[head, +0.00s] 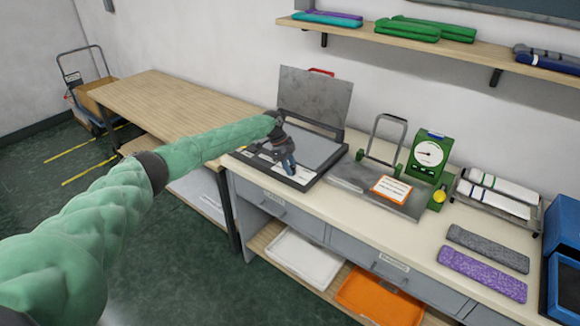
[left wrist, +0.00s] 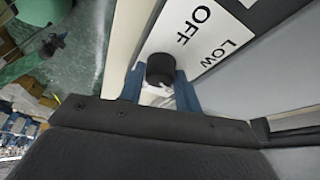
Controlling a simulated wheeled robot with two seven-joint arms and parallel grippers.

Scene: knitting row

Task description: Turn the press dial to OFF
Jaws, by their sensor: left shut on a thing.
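The press (head: 318,149) stands on the counter with its grey lid (head: 315,95) raised. My left gripper (head: 289,170) reaches down to the control strip at the press's front edge. In the left wrist view, the black round press dial (left wrist: 160,68) sits between my two blue fingers (left wrist: 160,84), which are shut on it. The white label plate (left wrist: 205,35) beside the dial reads OFF and LOW. A small whitish patch shows at the dial's base; I cannot tell which setting the dial points to. In the head view the gripper hides the dial. My right gripper is not in view.
Right of the press are a grey plate with a handle (head: 375,190), a green gauge (head: 429,153), a rack of white rolls (head: 495,198) and grey and purple fabric pieces (head: 482,274). A wooden table (head: 160,105) extends left. A shelf (head: 400,35) hangs above.

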